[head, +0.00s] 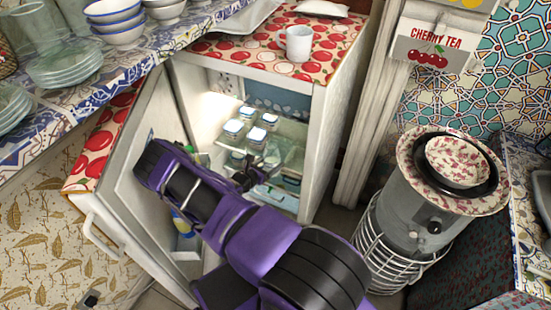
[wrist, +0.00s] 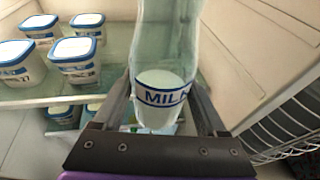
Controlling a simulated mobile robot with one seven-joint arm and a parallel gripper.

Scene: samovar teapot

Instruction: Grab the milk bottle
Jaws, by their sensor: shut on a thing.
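The milk bottle (wrist: 162,95) is clear glass with a blue-and-white MILK label and white milk in its lower part. It stands between the two fingers of my gripper (wrist: 160,103) in the wrist view, and the gripper is shut on it. The bottle looks about upright in that view, and its top is cut off by the frame. In the head view my purple and black arm reaches into the open fridge (head: 318,150). There my gripper (head: 245,178) is small and partly hidden by the arm, and I cannot make out the bottle.
Several white-and-blue tubs (head: 233,130) stand on the glass shelf (wrist: 115,68). The open fridge door (head: 135,215) is on the left. A white mug (head: 299,43) sits on top of the fridge. A stove with a bowl (head: 458,161) stands at the right.

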